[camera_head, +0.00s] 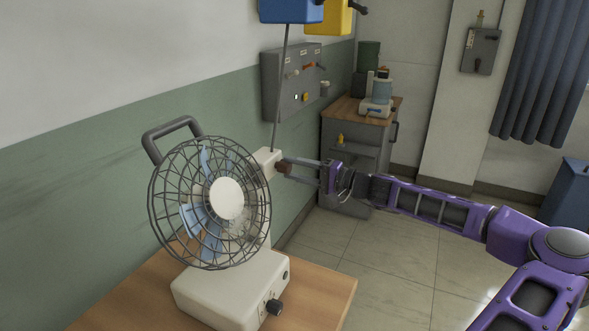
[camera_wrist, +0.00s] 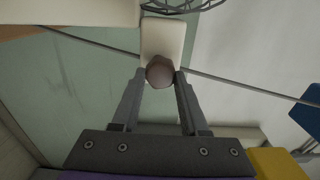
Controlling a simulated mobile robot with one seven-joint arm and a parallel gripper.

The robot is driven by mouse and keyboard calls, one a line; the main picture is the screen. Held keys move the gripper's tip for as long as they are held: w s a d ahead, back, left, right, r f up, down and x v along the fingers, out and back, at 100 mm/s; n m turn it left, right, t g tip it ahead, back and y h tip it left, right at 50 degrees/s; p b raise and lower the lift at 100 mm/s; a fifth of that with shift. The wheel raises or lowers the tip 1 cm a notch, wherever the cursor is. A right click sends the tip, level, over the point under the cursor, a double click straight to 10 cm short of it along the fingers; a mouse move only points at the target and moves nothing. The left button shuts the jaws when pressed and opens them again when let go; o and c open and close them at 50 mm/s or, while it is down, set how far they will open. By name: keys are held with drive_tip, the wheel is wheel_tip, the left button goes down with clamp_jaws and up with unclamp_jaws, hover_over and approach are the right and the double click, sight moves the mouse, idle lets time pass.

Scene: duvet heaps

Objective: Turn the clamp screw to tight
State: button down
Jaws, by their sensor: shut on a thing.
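The clamp screw is a round brown knob (camera_wrist: 160,71) on a cream block (camera_wrist: 162,36), in the upper middle of the wrist view. In the head view the brown knob (camera_head: 283,167) sticks out from the right of the cream block (camera_head: 265,160), behind the fan's cage. My gripper (camera_wrist: 160,78) is shut on the knob, one finger on each side. My gripper (camera_head: 291,169) reaches it from the right in the head view. No mark showing how tight the screw is can be seen.
The fan (camera_head: 226,199) with a wire cage stands on a wooden table (camera_head: 320,290). A thin grey rod (camera_head: 281,90) rises by the block. A grey wall panel (camera_head: 290,85) and a cabinet (camera_head: 355,140) stand behind. Blue and yellow boxes hang above.

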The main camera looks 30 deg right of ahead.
idle(0.3)
drive_tip(key=shift+c, duration=2.1)
unclamp_jaws()
drive_tip(key=shift+s, duration=0.1)
drive_tip(key=v, duration=1.7)
drive_tip(key=shift+b, duration=0.3)
drive_tip(key=shift+d+f, duration=0.1)
drive_tip(key=shift+d, duration=0.05)
